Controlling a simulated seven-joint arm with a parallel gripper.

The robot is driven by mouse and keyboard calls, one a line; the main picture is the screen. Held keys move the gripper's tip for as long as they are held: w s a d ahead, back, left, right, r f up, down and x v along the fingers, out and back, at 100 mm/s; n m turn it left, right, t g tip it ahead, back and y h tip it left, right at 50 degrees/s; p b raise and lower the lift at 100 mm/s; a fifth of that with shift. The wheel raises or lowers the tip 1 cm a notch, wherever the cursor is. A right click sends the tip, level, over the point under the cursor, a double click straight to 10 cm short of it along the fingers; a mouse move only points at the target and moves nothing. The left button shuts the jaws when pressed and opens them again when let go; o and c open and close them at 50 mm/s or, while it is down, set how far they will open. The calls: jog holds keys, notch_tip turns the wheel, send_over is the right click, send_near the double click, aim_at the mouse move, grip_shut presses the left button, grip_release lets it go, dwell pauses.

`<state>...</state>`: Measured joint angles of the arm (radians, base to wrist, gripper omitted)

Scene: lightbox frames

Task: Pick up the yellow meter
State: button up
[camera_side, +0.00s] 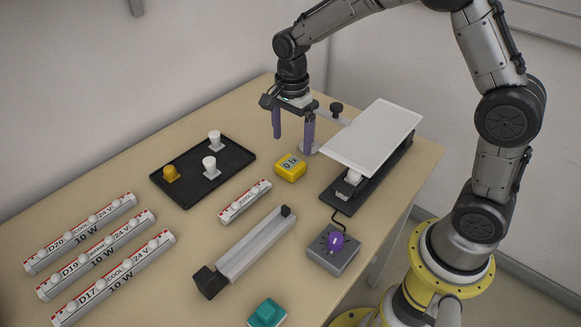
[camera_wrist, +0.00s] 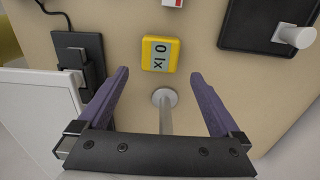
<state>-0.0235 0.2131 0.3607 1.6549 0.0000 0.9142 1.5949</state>
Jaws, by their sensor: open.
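The yellow meter (camera_side: 290,167) is a small yellow block with a grey display, lying on the table between the black tray and the white panel. In the wrist view the meter (camera_wrist: 159,54) shows ahead of the fingertips, near the top middle, and its display reads "0 lx". My gripper (camera_side: 292,145) is open and empty, with two purple fingers pointing down. It is above the table, behind the meter in the side view.
A white panel (camera_side: 373,135) on a dark base stands right of the meter. A black tray (camera_side: 238,152) with white and orange knobs is left. A post on a round foot (camera_wrist: 164,97) stands close to the fingers. Light tubes (camera_side: 115,275), a rail (camera_side: 252,247) and a dial box (camera_side: 330,262) lie in front.

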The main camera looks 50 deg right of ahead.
aim_at(293, 161)
notch_tip(293, 161, down, 8)
jog(key=shift+d+f, duration=0.1)
jog(key=shift+d, duration=0.05)
dwell(0.4)
jog(key=shift+c, duration=0.3)
jog(key=c, duration=1.3)
